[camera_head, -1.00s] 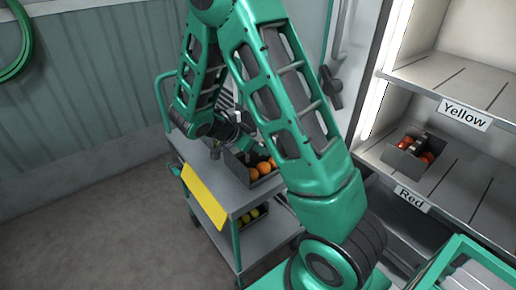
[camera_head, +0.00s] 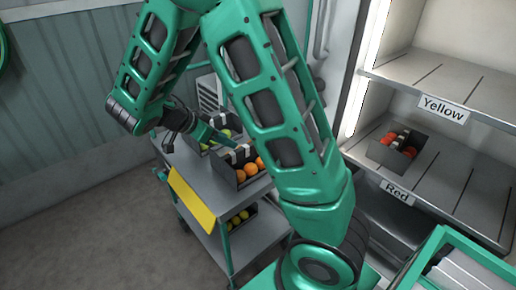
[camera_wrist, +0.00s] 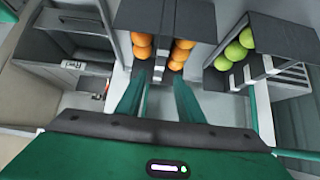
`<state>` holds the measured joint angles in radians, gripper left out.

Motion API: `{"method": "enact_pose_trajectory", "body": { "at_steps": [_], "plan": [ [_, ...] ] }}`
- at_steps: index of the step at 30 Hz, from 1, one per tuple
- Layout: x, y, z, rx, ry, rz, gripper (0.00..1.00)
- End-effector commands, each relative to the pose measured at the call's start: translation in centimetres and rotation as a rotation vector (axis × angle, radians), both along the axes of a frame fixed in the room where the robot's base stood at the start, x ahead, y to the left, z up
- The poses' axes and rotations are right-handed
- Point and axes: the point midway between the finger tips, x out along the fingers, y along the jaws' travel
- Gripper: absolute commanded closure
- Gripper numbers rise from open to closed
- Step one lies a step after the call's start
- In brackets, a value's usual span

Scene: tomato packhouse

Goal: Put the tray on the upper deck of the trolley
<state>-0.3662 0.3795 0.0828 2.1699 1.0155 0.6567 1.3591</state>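A dark grey tray (camera_head: 257,181) of orange tomatoes stands on the upper deck (camera_head: 205,184) of the trolley. It also shows in the wrist view (camera_wrist: 199,14), with a central handle (camera_wrist: 158,66) between its two rows. My gripper (camera_head: 232,146) is beside this tray, pointing at it from the upper left. In the wrist view its two green fingers (camera_wrist: 162,78) are spread apart, with the handle between their tips and gaps at the sides. A second tray (camera_wrist: 290,35) with green tomatoes stands next to it on the same deck, partly behind my gripper in the head view.
A yellow panel (camera_head: 191,200) hangs on the trolley's near side. Its lower deck (camera_head: 256,236) holds another tray of yellow-green tomatoes. At right, shelves labelled Yellow (camera_head: 443,108) and Red (camera_head: 397,192) stand close; the red shelf holds a tray (camera_head: 384,157) of red tomatoes.

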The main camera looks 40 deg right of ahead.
Motion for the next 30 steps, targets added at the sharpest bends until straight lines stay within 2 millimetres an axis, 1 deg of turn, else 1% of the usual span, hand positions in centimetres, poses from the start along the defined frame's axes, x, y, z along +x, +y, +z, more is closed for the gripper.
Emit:
{"method": "enact_pose_trajectory", "body": {
  "at_steps": [2, 4, 7, 11, 12, 16, 19, 22, 24, 27, 30],
  "plan": [
    [-0.3, -0.4, 0.2, 0.009, 0.01, 0.001, 0.66],
    [-1.1, -1.3, 0.7, 0.03, 0.037, 0.008, 0.66],
    [-3.0, -3.2, 1.7, 0.09, 0.102, 0.035, 0.66],
    [-6.8, -5.9, 3.2, 0.204, 0.209, 0.107, 0.66],
    [-8.1, -6.5, 3.5, 0.242, 0.242, 0.136, 0.66],
    [-12.4, -8.1, 4.6, 0.366, 0.322, 0.242, 0.66],
    [-15.7, -8.6, 5.2, 0.456, 0.366, 0.342, 0.66],
    [-19.0, -8.7, 5.7, 0.54, 0.395, 0.458, 0.66],
    [-21.2, -8.4, 5.9, 0.592, 0.405, 0.546, 0.66],
    [-24.1, -7.6, 6.2, 0.652, 0.412, 0.675, 0.66],
    [-26.2, -6.8, 6.3, 0.69, 0.41, 0.786, 0.66]
  ]
}}
